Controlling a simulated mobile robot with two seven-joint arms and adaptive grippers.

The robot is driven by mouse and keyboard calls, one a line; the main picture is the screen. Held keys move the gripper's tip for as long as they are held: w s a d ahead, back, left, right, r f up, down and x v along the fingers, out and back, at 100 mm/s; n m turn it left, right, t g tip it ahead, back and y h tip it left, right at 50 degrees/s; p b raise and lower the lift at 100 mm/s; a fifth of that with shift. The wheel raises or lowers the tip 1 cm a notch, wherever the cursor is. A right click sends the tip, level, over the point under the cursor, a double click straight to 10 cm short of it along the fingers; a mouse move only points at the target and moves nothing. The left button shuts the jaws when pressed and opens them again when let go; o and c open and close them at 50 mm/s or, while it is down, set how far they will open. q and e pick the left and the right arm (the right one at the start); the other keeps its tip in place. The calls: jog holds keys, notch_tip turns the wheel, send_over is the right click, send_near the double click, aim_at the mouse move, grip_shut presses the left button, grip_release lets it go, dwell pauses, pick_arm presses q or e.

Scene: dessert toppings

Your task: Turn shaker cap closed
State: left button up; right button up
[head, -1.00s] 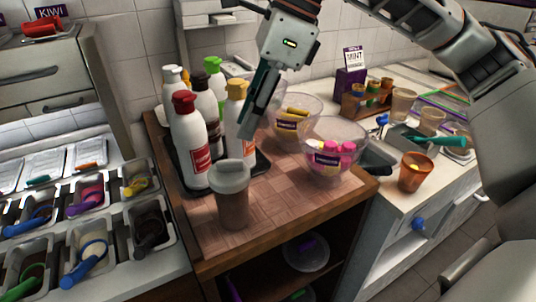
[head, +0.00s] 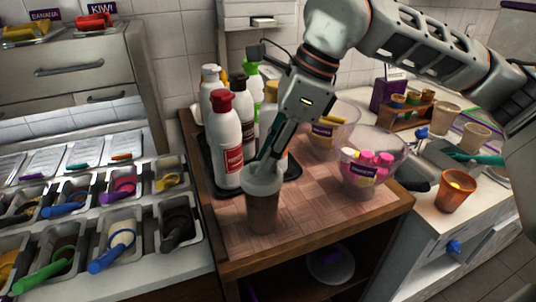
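The shaker (head: 262,212) stands upright on the checkered wooden top of the small cart (head: 315,213), near its front. It has a pale grey cap (head: 262,183) and a see-through brownish body. My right gripper (head: 267,160) points down from above, its dark fingers at the top of the cap. They overlap the cap's far rim in the head view; I cannot tell whether they touch it. The finger gap is not clear from this angle. My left gripper is not in view.
Several sauce bottles (head: 227,145) stand on a dark tray (head: 290,172) just behind the shaker. Two clear bowls of toppings, one with pink pieces (head: 370,165), are to the right. Topping bins (head: 120,240) fill the left.

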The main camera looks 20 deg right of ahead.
grip_shut()
jog(key=shift+r+m+p, duration=0.1)
jog(key=shift+m+p, duration=0.2)
grip_release()
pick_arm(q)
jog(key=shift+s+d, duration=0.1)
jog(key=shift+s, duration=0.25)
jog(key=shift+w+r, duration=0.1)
pick_arm(e)
jog(key=shift+r, duration=0.1)
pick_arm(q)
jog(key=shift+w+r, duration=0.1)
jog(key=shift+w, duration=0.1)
pick_arm(e)
jog(key=v, duration=1.1)
jog(key=shift+s+d+r, duration=0.2)
jog(key=shift+s+r, duration=0.1)
